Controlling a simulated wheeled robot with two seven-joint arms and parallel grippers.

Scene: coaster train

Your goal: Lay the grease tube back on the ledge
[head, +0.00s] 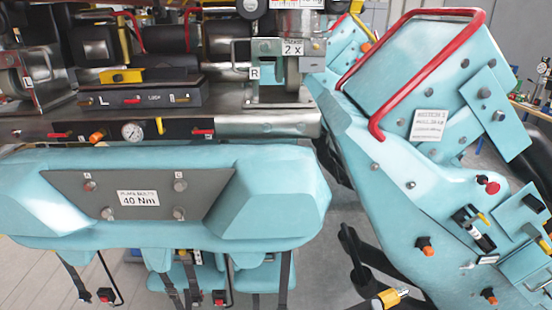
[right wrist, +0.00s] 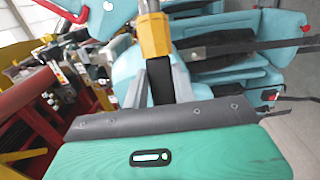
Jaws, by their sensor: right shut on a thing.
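The grease tube (right wrist: 154,36), yellow with a pale metal end, shows at the top middle of the right wrist view. My right gripper (right wrist: 159,66) is shut on it, with a finger on each side and a dark length between them. In the head view, a yellow piece with a silver end (head: 390,298) at the bottom edge looks like the same tube. A steel ledge (head: 270,124) runs along the front of the train car at upper left, but I cannot tell if it is the one named. My left gripper is not in view.
Below the steel ledge is a teal nose (head: 285,195) with a grey 40 Nm plate (head: 75,190). A pressure gauge (head: 133,131) is on the ledge front. A teal car side (head: 375,190) with a red rail (head: 350,75), knobs and fittings stands at right.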

